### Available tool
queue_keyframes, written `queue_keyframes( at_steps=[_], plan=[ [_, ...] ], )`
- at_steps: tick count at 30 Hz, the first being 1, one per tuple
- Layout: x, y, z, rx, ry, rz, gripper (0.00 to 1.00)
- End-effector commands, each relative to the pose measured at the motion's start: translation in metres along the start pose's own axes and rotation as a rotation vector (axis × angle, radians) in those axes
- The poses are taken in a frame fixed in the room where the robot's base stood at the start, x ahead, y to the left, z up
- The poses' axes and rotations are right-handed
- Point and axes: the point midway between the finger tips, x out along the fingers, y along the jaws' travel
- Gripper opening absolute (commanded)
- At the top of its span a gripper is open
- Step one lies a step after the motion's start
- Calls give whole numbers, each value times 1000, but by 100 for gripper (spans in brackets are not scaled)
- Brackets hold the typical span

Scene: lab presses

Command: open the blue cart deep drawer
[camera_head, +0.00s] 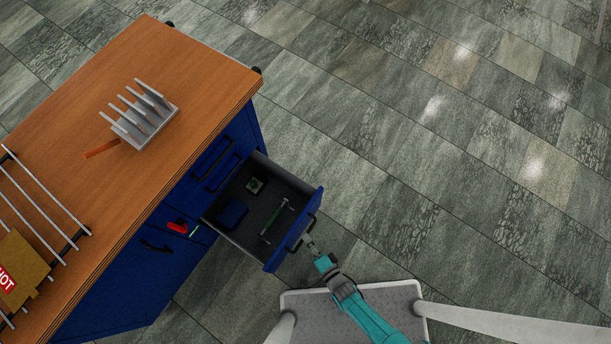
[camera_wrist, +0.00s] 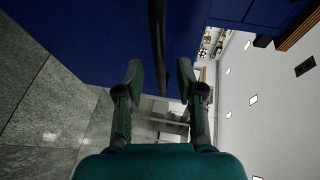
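The blue cart (camera_head: 118,284) stands at the left of the head view under a wooden top. I cannot tell whether this is the deep drawer. My gripper (camera_head: 310,243) is at the drawer's front, by its dark handle (camera_head: 301,234). In the wrist view, my gripper (camera_wrist: 159,75) is open, with the dark handle bar (camera_wrist: 157,40) between its fingers and gaps on both sides.
A grey slotted rack (camera_head: 139,115) stands on the wooden top (camera_head: 145,57). A wire rack (camera_head: 45,205) and a brown item with a red "HOT" label (camera_head: 22,268) are at the left. Red and green items (camera_head: 180,228) show beside the drawer. The tiled floor (camera_head: 430,150) at right is clear.

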Motion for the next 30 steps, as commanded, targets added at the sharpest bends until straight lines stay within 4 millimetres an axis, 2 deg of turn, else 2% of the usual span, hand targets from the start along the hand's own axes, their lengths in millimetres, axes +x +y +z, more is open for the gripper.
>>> queue_keyframes(
  at_steps=[6, 12, 30],
  plan=[
    [-33, 1, 0, 1, -2, 1, 37],
    [-48, 0, 0, 1, -1, 0, 37],
    [-50, 0, 0, 1, 0, 0, 37]
  ],
)
